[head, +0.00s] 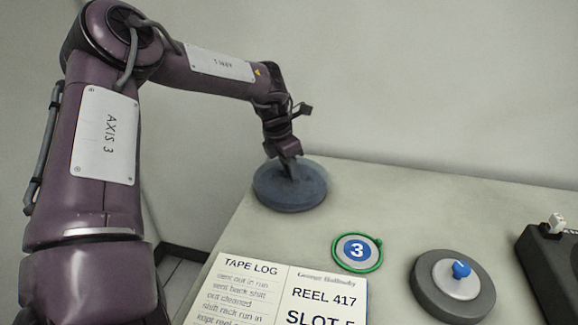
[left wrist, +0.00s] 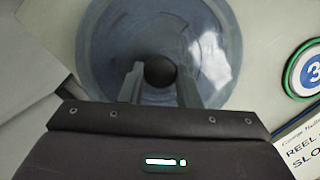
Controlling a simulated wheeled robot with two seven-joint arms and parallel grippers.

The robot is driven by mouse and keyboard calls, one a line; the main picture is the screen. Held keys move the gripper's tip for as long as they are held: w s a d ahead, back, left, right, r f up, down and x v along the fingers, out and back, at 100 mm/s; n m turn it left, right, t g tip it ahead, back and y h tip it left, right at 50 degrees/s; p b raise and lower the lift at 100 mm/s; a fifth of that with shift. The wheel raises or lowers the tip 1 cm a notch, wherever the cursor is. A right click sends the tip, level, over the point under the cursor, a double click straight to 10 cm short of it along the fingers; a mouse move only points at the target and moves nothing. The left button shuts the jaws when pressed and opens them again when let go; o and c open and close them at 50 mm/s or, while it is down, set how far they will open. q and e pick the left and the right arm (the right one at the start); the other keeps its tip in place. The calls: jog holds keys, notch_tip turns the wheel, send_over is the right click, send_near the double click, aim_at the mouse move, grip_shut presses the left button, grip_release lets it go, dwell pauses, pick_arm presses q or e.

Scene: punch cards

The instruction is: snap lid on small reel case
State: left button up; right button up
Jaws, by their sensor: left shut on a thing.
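A round, blue-grey translucent lid (head: 268,197) lies at the back left of the table. A dark round knob (left wrist: 160,72) stands at its middle in the left wrist view, where the lid's clear, shiny face (left wrist: 118,45) fills the top. My left gripper (head: 291,170) comes down from above and is shut on the knob, one finger on each side. The fingers hide the knob in the head view. I cannot tell whether a case body sits under the lid or whether the two are fully joined. My right gripper is not in view.
A green-ringed round badge with a 3 (head: 373,263) lies right of the lid. A tape log sheet (head: 255,280) is at the front. A dark grey disc with a blue knob (head: 427,298) and a black device (head: 552,275) stand at the right. The table behind the badge is clear.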

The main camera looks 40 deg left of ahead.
pick_arm(q)
jog(key=shift+f+b, duration=0.5)
jog(key=shift+f, duration=0.25)
jog(key=o, duration=1)
jog(key=shift+c, duration=0.2)
jog(key=shift+c, duration=1)
jog(key=shift+r, duration=0.2)
jog(key=shift+w+d+p+v, duration=0.1)
jog(key=shift+w+p+v, duration=0.15)
jog(key=shift+p+v, duration=0.75)
jog(key=shift+w+d+p+v, duration=0.1)
jog(key=shift+w+p+v, duration=0.15)
jog(key=shift+p+v, duration=0.75)
jog(key=shift+w+d+p+v, duration=0.1)
jog(key=shift+w+p+v, duration=0.15)
jog(key=shift+p+v, duration=0.7)
jog(key=shift+s+r+b, duration=0.1)
jog(key=shift+r+b, duration=0.3)
jog(key=shift+r, duration=0.15)
jog(key=shift+a, duration=0.1)
